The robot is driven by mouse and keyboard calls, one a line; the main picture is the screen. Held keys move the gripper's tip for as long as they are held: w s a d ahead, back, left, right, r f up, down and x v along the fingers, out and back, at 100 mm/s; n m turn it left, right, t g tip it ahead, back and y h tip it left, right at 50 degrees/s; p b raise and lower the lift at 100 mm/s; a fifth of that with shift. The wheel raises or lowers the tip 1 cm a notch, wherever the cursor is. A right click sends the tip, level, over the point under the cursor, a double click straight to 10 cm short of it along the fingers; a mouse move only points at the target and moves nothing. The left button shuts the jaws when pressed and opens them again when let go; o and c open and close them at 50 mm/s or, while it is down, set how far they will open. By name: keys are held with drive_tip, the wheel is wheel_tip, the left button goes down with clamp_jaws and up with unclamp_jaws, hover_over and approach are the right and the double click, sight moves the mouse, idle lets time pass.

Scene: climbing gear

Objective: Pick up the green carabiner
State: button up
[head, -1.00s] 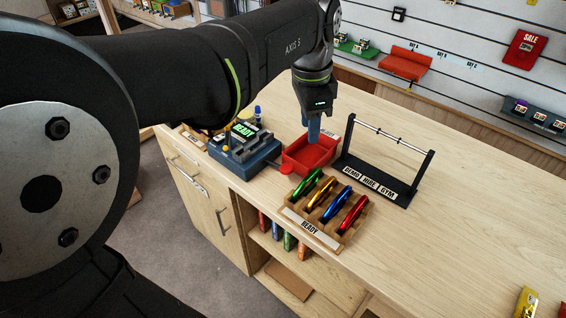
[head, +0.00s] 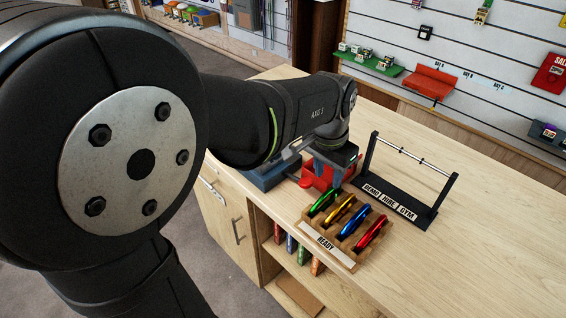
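The green carabiner (head: 321,203) stands tilted in the leftmost slot of the wooden rack (head: 327,253), whose front label reads READY. Gold, blue and red carabiners stand to its right in the same rack. My gripper (head: 335,184) points down close above the back end of the green carabiner, in front of the red tray. Whether it touches the carabiner cannot be told. Its fingers are small and partly hidden, so their opening does not show clearly.
A red tray (head: 318,175) stands just behind the rack, partly hidden by my arm. A black stand with a silver bar (head: 411,157) is to the right, labelled DEMO, HIRE, GYM. A dark blue device (head: 268,178) is mostly covered by my arm. The counter's right side is clear.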

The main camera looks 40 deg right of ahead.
sight(327, 193)
drive_tip(key=f, duration=0.5)
drive_tip(key=d+f, duration=0.1)
drive_tip(key=f, duration=0.1)
drive_tip(key=shift+f, duration=0.3)
clamp_jaws()
